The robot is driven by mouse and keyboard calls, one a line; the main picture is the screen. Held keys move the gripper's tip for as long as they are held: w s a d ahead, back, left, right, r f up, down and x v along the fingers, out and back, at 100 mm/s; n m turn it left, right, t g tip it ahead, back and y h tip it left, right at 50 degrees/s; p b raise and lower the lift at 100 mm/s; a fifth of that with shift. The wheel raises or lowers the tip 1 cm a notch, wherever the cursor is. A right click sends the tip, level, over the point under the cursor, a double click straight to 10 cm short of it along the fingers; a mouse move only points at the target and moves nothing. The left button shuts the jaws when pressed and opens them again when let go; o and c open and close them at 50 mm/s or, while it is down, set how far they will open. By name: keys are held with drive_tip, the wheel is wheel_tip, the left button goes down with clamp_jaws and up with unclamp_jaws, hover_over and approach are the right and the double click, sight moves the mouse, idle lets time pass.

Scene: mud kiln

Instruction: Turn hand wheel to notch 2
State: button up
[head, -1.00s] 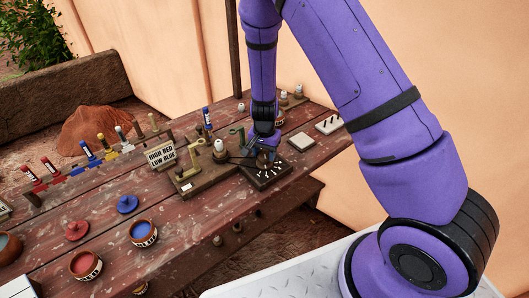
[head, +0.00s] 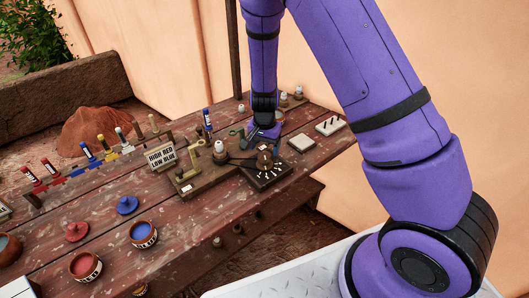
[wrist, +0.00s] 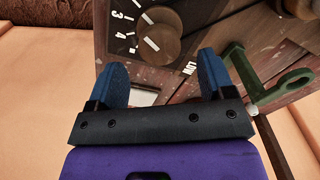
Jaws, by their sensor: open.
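The hand wheel (head: 264,160) is a small brown round knob on a dark plate (head: 270,178) with white marks, on the right part of the bench. In the wrist view the wheel (wrist: 160,44) shows beyond my fingertips, with a pale bar across it and white numerals 3 and 4 beside it. Its setting cannot be read for sure. My gripper (wrist: 163,72) is open, its two blue fingers apart with nothing held between them. In the head view my gripper (head: 262,132) is behind the wheel, apart from it.
A green hooked handle (wrist: 268,82) stands close to my right finger in the wrist view. A brass-coloured lever (head: 196,157) and a sign (head: 161,156) stand left of the wheel. A pale square plate (head: 301,142) and a pegged block (head: 330,126) lie to the right.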

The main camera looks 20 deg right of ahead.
wheel_tip(320, 180, up, 7)
drive_tip(key=shift+r, duration=0.2)
idle(0.5)
wheel_tip(320, 180, up, 12)
drive_tip(key=n+t+y, duration=0.1)
drive_tip(key=n+y, duration=0.1)
hover_over(264, 155)
drive_tip(key=s+d, duration=0.1)
drive_tip(key=s, duration=0.3)
drive_tip(key=s+d+r+n+t, duration=0.1)
drive_tip(key=s+d+r+n, duration=0.1)
drive_tip(key=s+r, duration=0.7)
drive_tip(key=s+d+r+n+t+h, duration=0.1)
drive_tip(key=s+d+r+n, duration=0.1)
drive_tip(key=s+r, duration=0.3)
drive_tip(key=s+d+r+n+t+h, duration=0.1)
drive_tip(key=s+d+r+n+t, duration=0.1)
drive_tip(key=s+r, duration=0.4)
drive_tip(key=s, duration=0.5)
drive_tip(key=shift+s+d, duration=0.15)
